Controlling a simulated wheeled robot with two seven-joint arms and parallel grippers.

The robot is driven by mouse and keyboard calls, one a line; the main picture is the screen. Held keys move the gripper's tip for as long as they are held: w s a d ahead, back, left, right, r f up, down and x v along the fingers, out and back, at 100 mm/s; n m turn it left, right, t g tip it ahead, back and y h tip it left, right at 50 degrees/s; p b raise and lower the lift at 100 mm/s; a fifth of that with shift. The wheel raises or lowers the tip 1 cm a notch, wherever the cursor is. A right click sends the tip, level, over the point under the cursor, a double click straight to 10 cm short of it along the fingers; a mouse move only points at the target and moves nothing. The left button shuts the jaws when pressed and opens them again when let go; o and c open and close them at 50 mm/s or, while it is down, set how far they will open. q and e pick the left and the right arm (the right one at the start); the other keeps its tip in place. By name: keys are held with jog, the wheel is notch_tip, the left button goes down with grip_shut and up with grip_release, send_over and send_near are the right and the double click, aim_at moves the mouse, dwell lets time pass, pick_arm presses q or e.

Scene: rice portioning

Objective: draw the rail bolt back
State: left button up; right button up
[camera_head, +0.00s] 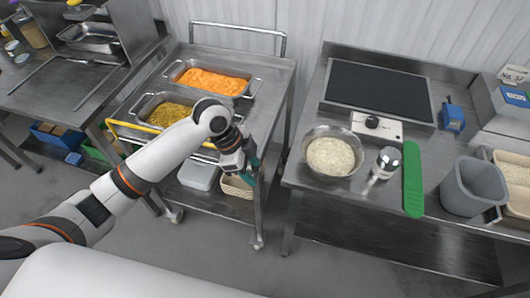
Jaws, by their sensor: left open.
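A steel trolley (282,75) stands in the middle, with a yellow rail (150,128) along its near side. My left arm crosses in front of the rail and hides part of it. My left gripper (251,168) is open, with its teal fingers at the near right corner of the trolley, by the right end of the rail. I cannot make out the rail bolt; the gripper and wrist cover that area. I cannot tell whether the fingers touch anything. My right gripper is not in view.
On the trolley are pans of orange food (213,81) and yellow food (170,114). The right counter holds a rice bowl (333,152), metal shaker (385,163), green paddle (413,180) and grey bin (473,187). A narrow gap separates the trolley and counter.

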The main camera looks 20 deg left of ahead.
pick_arm(q)
jog(key=w+a+r+m, duration=0.2)
jog(key=w+a+r, duration=0.3)
jog(key=r, duration=0.2)
jog(key=shift+g, duration=0.4)
jog(key=p+x, duration=0.3)
jog(key=x, duration=0.8)
jog(key=shift+d+r+p, duration=0.1)
jog(key=shift+d+p, duration=0.05)
jog(key=shift+p, duration=0.2)
jog(key=shift+d+f, duration=0.1)
jog(key=shift+f, duration=0.35)
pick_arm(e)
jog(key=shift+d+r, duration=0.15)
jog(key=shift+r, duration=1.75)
pick_arm(q)
jog(key=shift+c, duration=0.2)
